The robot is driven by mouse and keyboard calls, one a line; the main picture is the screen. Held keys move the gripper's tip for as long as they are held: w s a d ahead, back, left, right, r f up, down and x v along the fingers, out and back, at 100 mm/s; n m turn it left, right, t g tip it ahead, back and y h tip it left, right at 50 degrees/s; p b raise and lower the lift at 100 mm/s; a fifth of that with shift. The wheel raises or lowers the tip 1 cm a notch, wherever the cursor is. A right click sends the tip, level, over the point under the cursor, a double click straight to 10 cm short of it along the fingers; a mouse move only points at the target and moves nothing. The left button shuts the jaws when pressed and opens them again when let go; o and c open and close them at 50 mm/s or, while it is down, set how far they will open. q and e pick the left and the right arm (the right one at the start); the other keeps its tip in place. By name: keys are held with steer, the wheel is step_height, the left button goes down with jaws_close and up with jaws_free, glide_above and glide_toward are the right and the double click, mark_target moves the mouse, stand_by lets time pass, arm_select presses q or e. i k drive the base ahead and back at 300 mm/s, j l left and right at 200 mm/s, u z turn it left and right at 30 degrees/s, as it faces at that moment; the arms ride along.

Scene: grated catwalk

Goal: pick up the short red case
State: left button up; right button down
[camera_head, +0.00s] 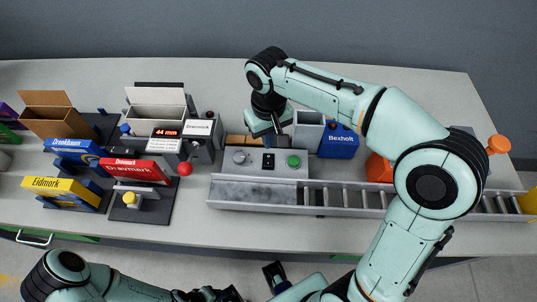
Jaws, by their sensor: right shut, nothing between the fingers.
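A red case (138,171) with white "Dravmark" lettering lies on the left part of the table, on a dark stand, in front of a grey device. My right gripper (275,132) points down behind the grey control box, well to the right of the red case. It is shut with nothing in it; its fingertips are partly hard to make out. My left arm (85,280) lies low along the bottom edge, in front of the table and away from the case. Its gripper is dark and partly cut off by the frame, so its opening is unclear.
A blue box (73,148) and a yellow box (66,189) lie left of the red case. A red ball knob (185,169) stands close at its right. A roller conveyor (345,200) runs to the right. A blue Bexholt box (339,142) stands behind it.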

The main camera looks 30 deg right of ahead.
mark_target(132, 172)
steer(key=k+j, duration=0.8)
steer(key=k, duration=0.05)
